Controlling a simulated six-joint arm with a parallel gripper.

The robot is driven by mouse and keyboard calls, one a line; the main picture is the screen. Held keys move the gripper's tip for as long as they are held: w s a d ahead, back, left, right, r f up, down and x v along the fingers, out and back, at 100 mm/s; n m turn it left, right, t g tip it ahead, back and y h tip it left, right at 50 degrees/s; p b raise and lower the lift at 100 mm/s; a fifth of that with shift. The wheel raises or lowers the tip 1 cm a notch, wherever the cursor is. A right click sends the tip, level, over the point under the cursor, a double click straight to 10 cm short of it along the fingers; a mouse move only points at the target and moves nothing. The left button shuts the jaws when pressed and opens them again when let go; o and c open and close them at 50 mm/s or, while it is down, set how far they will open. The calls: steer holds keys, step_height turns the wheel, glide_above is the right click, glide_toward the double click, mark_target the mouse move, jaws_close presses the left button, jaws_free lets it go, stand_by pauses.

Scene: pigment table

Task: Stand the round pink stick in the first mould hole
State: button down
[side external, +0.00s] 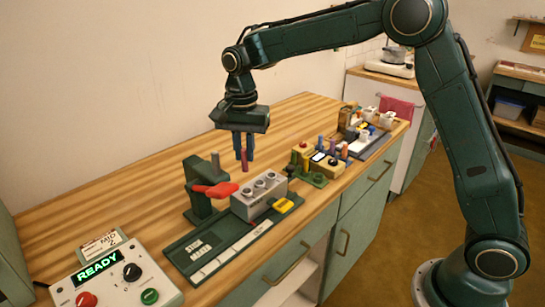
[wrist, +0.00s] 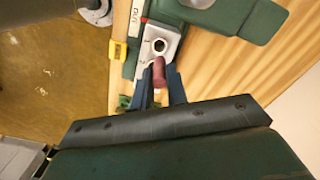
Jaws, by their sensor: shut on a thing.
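My gripper (side external: 243,156) points straight down and is shut on the round pink stick (side external: 245,164), which hangs upright below the fingertips. The stick also shows between the fingers in the wrist view (wrist: 159,76). The grey mould block (side external: 250,208) has a row of round holes in its top and sits on the green base. In the side view the stick's lower end is above the block's far edge, clear of it. In the wrist view one hole (wrist: 159,46) shows just beyond the stick; part of the block (wrist: 150,58) is hidden by the stick and fingers.
A green press with a red lever (side external: 215,189) stands left of the block. A control box reads READY (side external: 98,267). The table behind is clear.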

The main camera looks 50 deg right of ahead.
mark_target(245, 170)
steer(key=shift+f, duration=4.2)
steer(key=c, duration=1.3)
jaws_free()
step_height(245, 170, up, 13)
steer(key=shift+f, duration=0.1)
steer(key=shift+r, duration=0.5)
